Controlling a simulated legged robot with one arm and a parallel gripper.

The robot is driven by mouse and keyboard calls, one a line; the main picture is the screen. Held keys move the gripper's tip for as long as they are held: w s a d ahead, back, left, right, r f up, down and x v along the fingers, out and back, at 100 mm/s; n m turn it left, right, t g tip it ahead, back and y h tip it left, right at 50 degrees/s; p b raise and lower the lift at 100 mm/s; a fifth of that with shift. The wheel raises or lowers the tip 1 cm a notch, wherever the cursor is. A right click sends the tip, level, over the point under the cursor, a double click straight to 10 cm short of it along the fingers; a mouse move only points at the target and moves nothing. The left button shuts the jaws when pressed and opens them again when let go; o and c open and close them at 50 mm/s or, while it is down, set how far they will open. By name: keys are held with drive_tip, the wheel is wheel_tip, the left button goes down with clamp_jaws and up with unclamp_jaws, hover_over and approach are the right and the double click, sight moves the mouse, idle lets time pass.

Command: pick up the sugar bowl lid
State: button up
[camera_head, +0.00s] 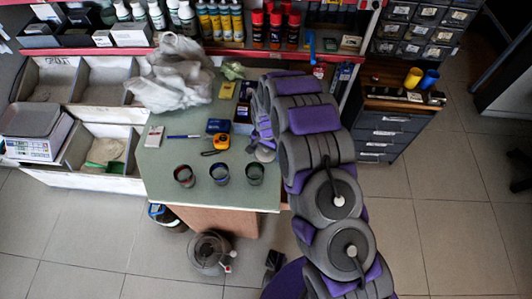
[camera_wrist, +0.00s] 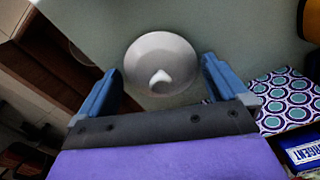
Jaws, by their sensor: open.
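The sugar bowl lid is a pale grey-white round disc with a small pointed knob in the wrist view (camera_wrist: 160,62), lying on the green-grey tabletop. In the head view the lid (camera_head: 265,155) shows as a small light disc near the table's right edge, just behind the right-hand cup. My gripper (camera_wrist: 161,72) is open and empty, its blue fingers on either side of the lid in the wrist picture. I cannot tell whether they touch it or how high they are. In the head view my arm hides much of my gripper (camera_head: 263,138). No sugar bowl is recognisable.
Three dark cups (camera_head: 220,174) stand along the table's front. A patterned box (camera_wrist: 287,100) is close to my right finger. The table edge is near.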

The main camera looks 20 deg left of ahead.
drive_tip(key=shift+a, duration=0.1)
drive_tip(key=shift+r, duration=0.1)
drive_tip(key=c, duration=0.8)
drive_tip(key=shift+r, duration=0.1)
